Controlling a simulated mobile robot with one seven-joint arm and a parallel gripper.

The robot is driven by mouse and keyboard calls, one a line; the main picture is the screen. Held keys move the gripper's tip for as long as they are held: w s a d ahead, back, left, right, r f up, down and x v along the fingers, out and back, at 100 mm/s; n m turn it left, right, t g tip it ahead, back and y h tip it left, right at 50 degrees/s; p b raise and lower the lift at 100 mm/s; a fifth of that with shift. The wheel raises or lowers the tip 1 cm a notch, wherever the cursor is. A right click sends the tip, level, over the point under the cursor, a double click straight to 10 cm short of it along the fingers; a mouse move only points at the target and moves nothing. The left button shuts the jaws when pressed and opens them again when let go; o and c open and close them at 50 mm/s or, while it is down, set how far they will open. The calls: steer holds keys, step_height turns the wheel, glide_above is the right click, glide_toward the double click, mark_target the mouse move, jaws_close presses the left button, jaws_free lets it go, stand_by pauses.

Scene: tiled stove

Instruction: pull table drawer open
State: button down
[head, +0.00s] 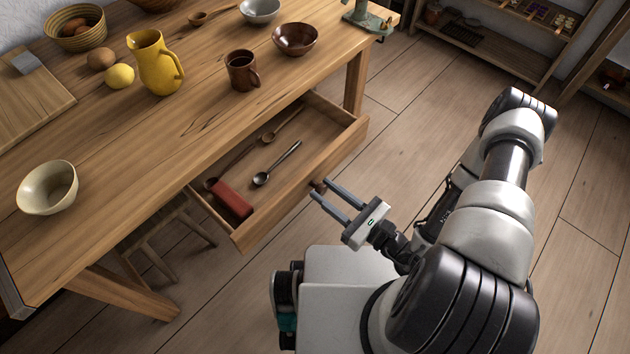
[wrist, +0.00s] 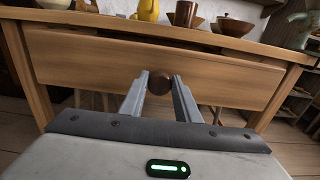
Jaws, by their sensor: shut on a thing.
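The wooden table drawer (head: 299,195) is pulled out from under the tabletop, and its inside shows in the head view. Its front panel (wrist: 90,62) fills much of the wrist view. A dark round knob (head: 318,185) sits at the middle of the front; it also shows in the wrist view (wrist: 160,82). My gripper (head: 322,191) is at the knob, with one finger on each side of it, shut on it (wrist: 160,82). In the drawer lie a red block-shaped item (head: 232,199), a dark metal spoon (head: 277,164) and wooden spoons (head: 284,124).
On the table (head: 115,215) stand a yellow jug (head: 155,63), a brown mug (head: 241,72), a cream bowl (head: 47,188) and other bowls. A stool (head: 165,235) is under the table. Wooden floor is open at the right, with shelves (head: 500,40) at the back.

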steer(key=shift+s+d, duration=0.35)
steer(key=c, duration=1.4)
jaws_free()
steer(key=shift+o, duration=0.2)
steer(key=p+v, duration=0.1)
steer(key=v, duration=1.6)
steer(key=shift+d, duration=0.25)
steer(key=shift+s+d, duration=0.1)
